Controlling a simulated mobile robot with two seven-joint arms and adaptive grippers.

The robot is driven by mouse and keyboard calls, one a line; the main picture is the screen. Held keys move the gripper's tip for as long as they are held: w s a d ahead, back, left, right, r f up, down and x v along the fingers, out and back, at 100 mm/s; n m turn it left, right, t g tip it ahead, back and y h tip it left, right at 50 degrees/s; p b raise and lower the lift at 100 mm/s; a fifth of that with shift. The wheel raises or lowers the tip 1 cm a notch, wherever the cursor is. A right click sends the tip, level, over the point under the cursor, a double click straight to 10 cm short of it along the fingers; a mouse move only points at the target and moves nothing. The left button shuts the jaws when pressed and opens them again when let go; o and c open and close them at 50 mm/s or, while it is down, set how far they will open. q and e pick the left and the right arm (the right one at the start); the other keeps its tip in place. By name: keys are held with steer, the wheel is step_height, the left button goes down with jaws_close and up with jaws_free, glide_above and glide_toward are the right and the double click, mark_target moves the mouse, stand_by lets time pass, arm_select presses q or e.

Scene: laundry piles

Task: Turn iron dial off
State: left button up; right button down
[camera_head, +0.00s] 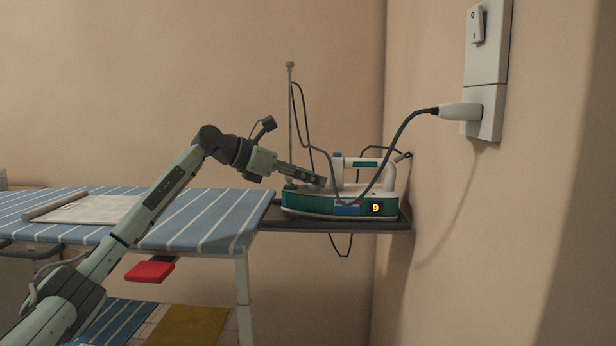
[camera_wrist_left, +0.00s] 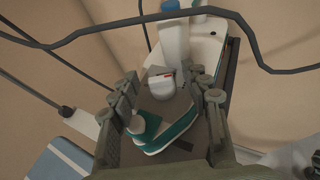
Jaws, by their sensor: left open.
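The teal and white iron (camera_head: 338,201) stands on the dark rest at the right end of the ironing board. A small display on it reads 9 in orange. My left gripper (camera_head: 318,181) reaches over the iron's left part from the left. In the left wrist view, a white dial (camera_wrist_left: 161,86) with a small red mark lies between the open fingers of the left gripper (camera_wrist_left: 166,112). I cannot tell whether a finger touches it. The iron's white handle (camera_wrist_left: 174,45) is just beyond the dial. In the head view, the dial cannot be made out near my gripper.
A grey cord runs from the iron to a plug (camera_head: 459,112) in the wall socket, below a switch (camera_head: 477,25). A thin upright rod (camera_head: 291,115) stands beside the iron. The blue striped ironing board (camera_head: 205,222) bears a folded pale cloth (camera_head: 85,209).

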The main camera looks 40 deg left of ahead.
arm_select(q)
jaws_close()
steer(key=shift+n+y, duration=0.3)
steer(key=n+t+y, duration=0.1)
steer(key=n+y, duration=0.2)
steer(key=shift+s+d+t+y, duration=0.15)
steer(key=shift+d+t+y, duration=0.15)
steer(key=shift+t, duration=0.1)
steer(key=shift+d+n+y, duration=0.1)
steer(key=shift+n+y, duration=0.4)
steer(key=shift+n, duration=0.1)
steer(key=n+y, duration=0.1)
steer(key=y, duration=0.1)
steer(key=n+y+b, duration=0.1)
steer(key=n, duration=0.1)
steer(key=n+y, duration=0.1)
steer(key=y, duration=0.1)
steer(key=shift+d+n+y, duration=0.3)
steer(key=shift+n, duration=0.1)
steer(key=shift+n+g+y+b, duration=0.35)
steer(key=shift+n+g+y, duration=0.35)
steer(key=shift+n+y, duration=0.1)
arm_select(e)
steer(key=w+a+r+t+y, duration=0.2)
steer(key=w+a+r+t, duration=0.2)
steer(key=w+a+r, duration=0.1)
steer(key=shift+a+r+n, duration=0.25)
steer(key=shift+a+n, duration=0.05)
steer(key=shift+a, duration=0.1)
steer(key=shift+w, duration=0.1)
